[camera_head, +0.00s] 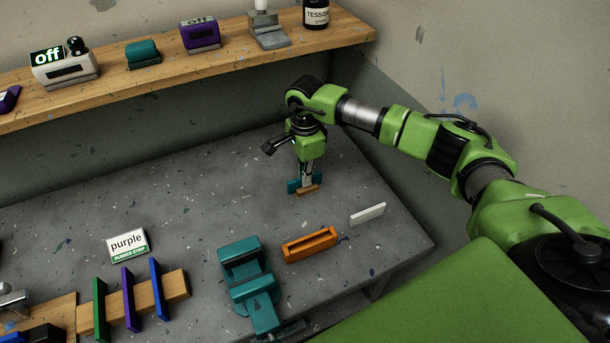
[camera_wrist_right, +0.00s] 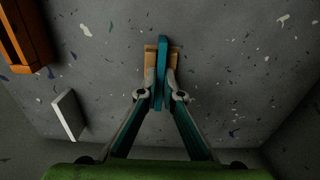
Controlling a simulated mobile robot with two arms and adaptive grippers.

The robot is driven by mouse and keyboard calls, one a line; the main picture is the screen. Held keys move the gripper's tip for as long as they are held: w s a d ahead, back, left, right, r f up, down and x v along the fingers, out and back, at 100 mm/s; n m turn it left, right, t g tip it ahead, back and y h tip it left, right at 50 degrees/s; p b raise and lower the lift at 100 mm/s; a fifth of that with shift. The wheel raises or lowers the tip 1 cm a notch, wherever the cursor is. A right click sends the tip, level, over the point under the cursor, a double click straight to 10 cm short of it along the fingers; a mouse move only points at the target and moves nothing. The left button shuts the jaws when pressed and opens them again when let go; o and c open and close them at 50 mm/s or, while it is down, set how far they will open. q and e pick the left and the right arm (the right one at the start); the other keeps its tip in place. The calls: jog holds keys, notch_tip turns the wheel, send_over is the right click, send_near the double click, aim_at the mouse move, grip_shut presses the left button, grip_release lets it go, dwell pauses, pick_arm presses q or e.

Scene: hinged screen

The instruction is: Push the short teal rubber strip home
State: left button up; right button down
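A short teal strip (camera_head: 292,186) stands on edge at a small wooden block (camera_head: 308,191) on the grey table. My right gripper (camera_head: 305,180) points down over it. In the right wrist view the strip (camera_wrist_right: 162,50) lies between the two fingertips (camera_wrist_right: 162,82), which close on its sides. The block (camera_wrist_right: 150,60) shows under and on both sides of the strip. I cannot tell how deep the strip sits in the block. My left gripper is not in view.
An orange slotted holder (camera_head: 310,245), a white bar (camera_head: 367,214) and a teal vise (camera_head: 249,278) stand nearer the front. A wooden rack (camera_head: 176,285) holds coloured strips at lower left, by a "purple" card (camera_head: 128,244). A shelf (camera_head: 225,58) runs behind. The table's middle is clear.

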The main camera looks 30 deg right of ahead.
jog(key=shift+r+p, duration=1)
jog(key=shift+r, duration=1.05)
